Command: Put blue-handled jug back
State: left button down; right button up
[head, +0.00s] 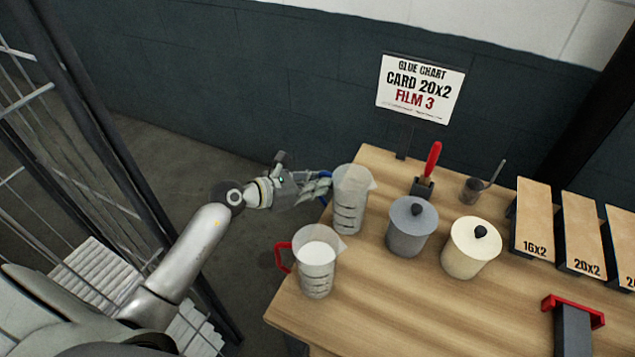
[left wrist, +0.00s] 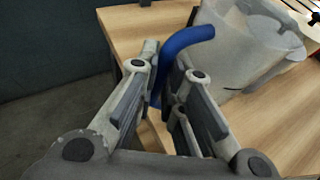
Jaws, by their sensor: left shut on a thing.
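The blue-handled jug (head: 349,202) is clear plastic with dark markings and is upright at the left edge of the wooden table. I cannot tell whether its base touches the tabletop. My left gripper (head: 318,187) reaches in from the left and is shut on its blue handle. In the left wrist view, the blue handle (left wrist: 188,40) lies between the two fingers (left wrist: 160,95), with the jug's body (left wrist: 250,45) just beyond. My right gripper is not in view.
A red-handled jug (head: 317,265) with white contents stands in front. Grey (head: 408,232) and cream (head: 467,252) lidded pots stand to the right. Behind are a red-handled brush (head: 431,160) and a small cup (head: 472,190). The table's (head: 400,310) front middle is clear. A sign (head: 420,87) stands behind.

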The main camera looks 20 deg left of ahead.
pick_arm(q)
jog(key=shift+f, duration=0.2)
jog(key=c, duration=1.5)
grip_release()
jog(key=shift+r, duration=0.1)
jog(key=shift+c, duration=0.2)
jog(key=b+v, duration=0.2)
jog(key=v, duration=0.5)
jog(key=shift+s+a+r, duration=0.2)
